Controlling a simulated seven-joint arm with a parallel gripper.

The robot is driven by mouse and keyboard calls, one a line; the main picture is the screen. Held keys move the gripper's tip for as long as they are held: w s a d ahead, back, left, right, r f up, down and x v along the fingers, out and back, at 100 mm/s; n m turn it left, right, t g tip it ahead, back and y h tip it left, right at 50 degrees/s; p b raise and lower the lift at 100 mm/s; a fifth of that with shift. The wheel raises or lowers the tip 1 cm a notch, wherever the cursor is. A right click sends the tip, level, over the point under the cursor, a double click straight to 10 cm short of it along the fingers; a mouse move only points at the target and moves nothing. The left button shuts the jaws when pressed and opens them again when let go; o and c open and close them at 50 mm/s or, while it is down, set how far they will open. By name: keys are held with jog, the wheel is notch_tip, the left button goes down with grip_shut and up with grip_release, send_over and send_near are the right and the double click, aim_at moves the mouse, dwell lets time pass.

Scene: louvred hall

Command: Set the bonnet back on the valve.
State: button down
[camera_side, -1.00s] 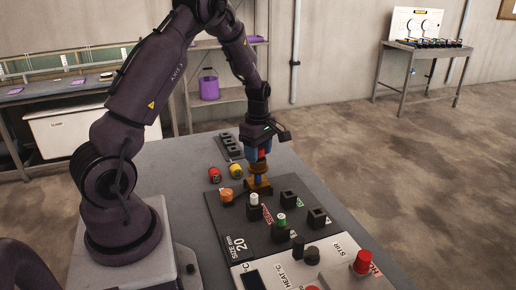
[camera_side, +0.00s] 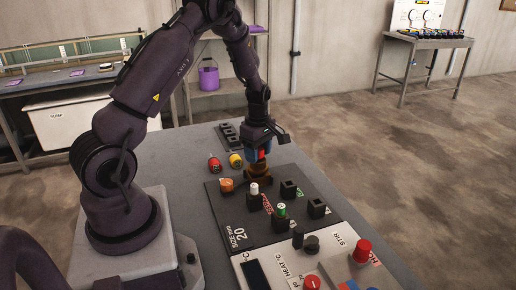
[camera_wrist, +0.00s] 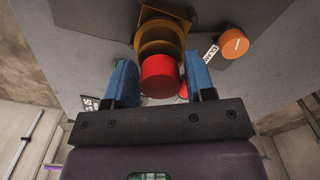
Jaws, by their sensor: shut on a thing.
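My gripper (camera_side: 258,154) points down over the far edge of a dark board (camera_side: 222,214). In the wrist view its two blue fingers (camera_wrist: 160,84) are shut on the red-topped bonnet (camera_wrist: 159,77). Below the red top is a round brass-coloured part (camera_wrist: 160,40), in line with the square brass valve body (camera_wrist: 168,14). In the side view the brass valve (camera_side: 260,171) sits directly under my fingers. The bonnet looks upright and on or just over the valve. I cannot tell whether a gap is left, as the fingers and red top hide the joint.
An orange knob (camera_side: 227,185), a white-topped post (camera_side: 254,190), a green-and-white post (camera_side: 281,211) and black sockets (camera_side: 289,189) stand on the board. A hotplate with a red knob (camera_side: 363,249) is nearest the camera.

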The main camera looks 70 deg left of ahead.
jog(key=shift+f, duration=0.2)
jog(key=shift+c, duration=2)
grip_release()
jog(key=shift+r, duration=2.5)
